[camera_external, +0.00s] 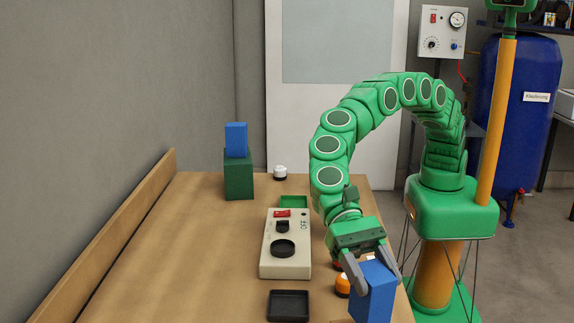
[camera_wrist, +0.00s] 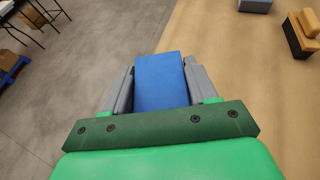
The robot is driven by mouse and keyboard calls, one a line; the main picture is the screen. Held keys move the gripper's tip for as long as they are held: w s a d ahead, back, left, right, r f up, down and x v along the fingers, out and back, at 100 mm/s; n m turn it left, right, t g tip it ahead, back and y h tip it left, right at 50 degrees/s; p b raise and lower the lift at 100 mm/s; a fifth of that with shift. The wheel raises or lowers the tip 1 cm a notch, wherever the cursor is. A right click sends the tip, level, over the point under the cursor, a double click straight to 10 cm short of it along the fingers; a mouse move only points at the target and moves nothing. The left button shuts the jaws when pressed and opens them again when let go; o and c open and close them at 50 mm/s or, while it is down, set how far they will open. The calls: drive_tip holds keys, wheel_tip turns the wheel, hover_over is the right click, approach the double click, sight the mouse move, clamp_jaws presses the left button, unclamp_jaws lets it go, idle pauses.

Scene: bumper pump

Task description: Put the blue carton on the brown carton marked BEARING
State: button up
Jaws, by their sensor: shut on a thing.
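My gripper (camera_external: 374,276) is shut on a blue carton (camera_external: 374,296), at the near right edge of the bench. The wrist view shows the same carton (camera_wrist: 161,82) between the two grey fingers (camera_wrist: 160,75). A second blue carton (camera_external: 236,139) stands on a dark green block (camera_external: 239,176) at the far left. I cannot make out any carton marked BEARING. A small brown carton (camera_wrist: 29,16) shows at the upper left of the wrist view, with no readable marking.
The wooden bench (camera_external: 185,260) has a beige control box (camera_external: 286,258), a black tray (camera_external: 288,305), a green tray (camera_external: 294,201), a white-topped item (camera_external: 280,173) and an orange item (camera_external: 342,286) beside the held carton. The bench's left side is clear.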

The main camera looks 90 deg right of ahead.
sight(379, 310)
drive_tip(key=shift+w+a+f, duration=0.1)
drive_tip(key=shift+a+f, duration=0.15)
drive_tip(key=shift+f, duration=1.6)
drive_tip(key=o, duration=1.2)
drive_tip(key=shift+f, duration=0.1)
drive_tip(key=shift+c, duration=0.2)
drive_tip(key=v, duration=1.2)
drive_tip(key=shift+w+d, duration=0.1)
drive_tip(key=shift+d, duration=0.05)
